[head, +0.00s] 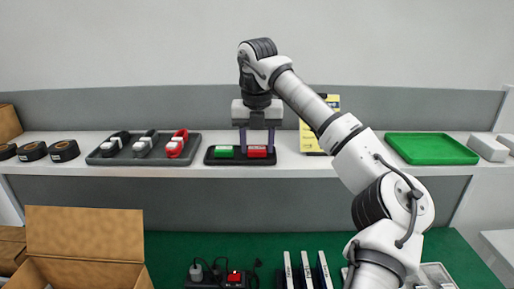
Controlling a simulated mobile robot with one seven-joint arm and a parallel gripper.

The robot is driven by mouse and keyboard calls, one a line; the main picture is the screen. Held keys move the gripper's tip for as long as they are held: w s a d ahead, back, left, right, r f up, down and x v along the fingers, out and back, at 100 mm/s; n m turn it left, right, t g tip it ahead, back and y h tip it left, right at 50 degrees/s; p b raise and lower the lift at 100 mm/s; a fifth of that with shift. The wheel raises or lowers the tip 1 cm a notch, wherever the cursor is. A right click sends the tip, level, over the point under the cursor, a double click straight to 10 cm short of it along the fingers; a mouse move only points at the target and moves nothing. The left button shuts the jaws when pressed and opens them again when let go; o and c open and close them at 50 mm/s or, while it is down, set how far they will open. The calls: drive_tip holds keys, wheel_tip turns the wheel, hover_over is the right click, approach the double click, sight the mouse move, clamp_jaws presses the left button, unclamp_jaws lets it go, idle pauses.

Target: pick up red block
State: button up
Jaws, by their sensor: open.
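The red block (257,152) lies in a small black tray (240,161) on the white shelf. A green block (224,152) lies to its left in the same tray. My gripper (257,141) points down over the red block. Its two fingers are apart, one near each end of the block, and their tips are at about block height in the picture. I cannot tell whether the fingers touch the block.
A dark tray (107,160) with several devices stands to the left, with black rolls (64,151) beyond it. A yellow item (311,139) and a green tray (431,149) are to the right. An open cardboard box (84,240) stands below.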

drive_tip(key=shift+f, duration=0.1)
drive_tip(key=shift+c, duration=0.2)
drive_tip(key=c, duration=0.6)
